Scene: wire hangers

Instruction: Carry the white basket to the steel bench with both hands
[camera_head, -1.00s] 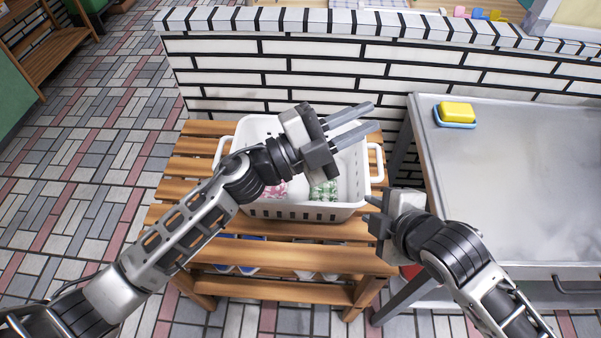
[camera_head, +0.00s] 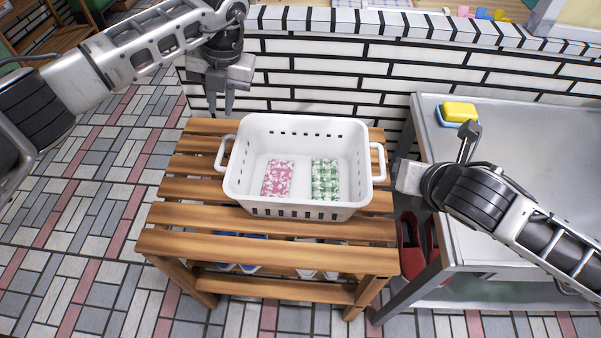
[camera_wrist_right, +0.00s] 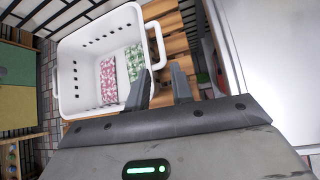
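The white basket (camera_head: 255,200) sits upright on the slatted wooden stand, with a loop handle at each end. It holds a pink patterned packet (camera_head: 277,179) and a green checked packet (camera_head: 325,180). The basket also shows in the right wrist view (camera_wrist_right: 80,75). My left gripper (camera_head: 220,106) is open and empty, fingers down, above and behind the left handle, apart from it. My right gripper (camera_wrist_right: 160,72) is open near the right handle; contact cannot be told. Its fingertips are hard to make out in the head view. The steel bench (camera_head: 550,150) stands to the right.
The wooden stand (camera_head: 270,248) has shoes on its lower shelf. A yellow sponge (camera_head: 459,111) on a blue dish sits at the bench's back left corner; the bench top around it is clear. A white brick wall (camera_head: 330,75) runs behind. Red shoes (camera_head: 411,245) are under the bench.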

